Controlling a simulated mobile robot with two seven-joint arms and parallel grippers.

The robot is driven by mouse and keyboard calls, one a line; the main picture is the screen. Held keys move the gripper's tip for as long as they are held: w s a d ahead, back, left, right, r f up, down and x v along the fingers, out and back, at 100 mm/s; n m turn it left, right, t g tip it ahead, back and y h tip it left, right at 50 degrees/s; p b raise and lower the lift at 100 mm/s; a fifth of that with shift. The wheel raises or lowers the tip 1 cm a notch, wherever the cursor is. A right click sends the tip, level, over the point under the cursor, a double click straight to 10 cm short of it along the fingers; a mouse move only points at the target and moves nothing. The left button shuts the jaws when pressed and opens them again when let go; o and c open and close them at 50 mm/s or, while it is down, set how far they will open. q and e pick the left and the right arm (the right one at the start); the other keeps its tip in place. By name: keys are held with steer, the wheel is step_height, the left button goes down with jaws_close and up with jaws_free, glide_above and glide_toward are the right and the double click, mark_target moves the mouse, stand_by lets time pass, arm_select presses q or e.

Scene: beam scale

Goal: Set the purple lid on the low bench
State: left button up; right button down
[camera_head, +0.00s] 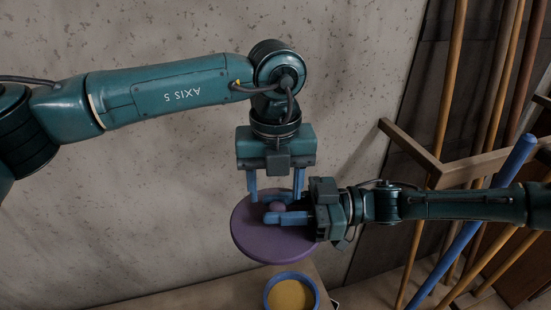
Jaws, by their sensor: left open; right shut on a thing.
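The purple lid (262,240) is a round disc with a small knob (278,207) on top, near the middle of the head view. My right gripper (272,213) comes in from the right and is shut on the lid at its knob. My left gripper (275,196) points down just behind the knob, its two blue fingers apart and open. I cannot tell whether the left fingers touch the lid. A wooden surface (215,293) shows below the lid at the bottom edge; it may be the low bench, but most of it is out of view.
A blue-rimmed round container (291,278) with yellow inside stands on the wooden surface, just below the lid in the picture. A wooden rack (465,170) with several long poles, one of them blue (480,218), stands at the right. A grey wall (120,210) fills the back left.

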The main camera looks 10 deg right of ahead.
mark_target(275, 205)
arm_select(q)
steer(key=shift+f, duration=1.8)
steer(key=shift+c, duration=0.3)
steer(key=c, duration=0.9)
steer(key=shift+c, duration=0.8)
arm_select(e)
steer(key=c, duration=1)
jaws_free()
steer(key=shift+c, duration=0.2)
steer(key=shift+d, duration=0.1)
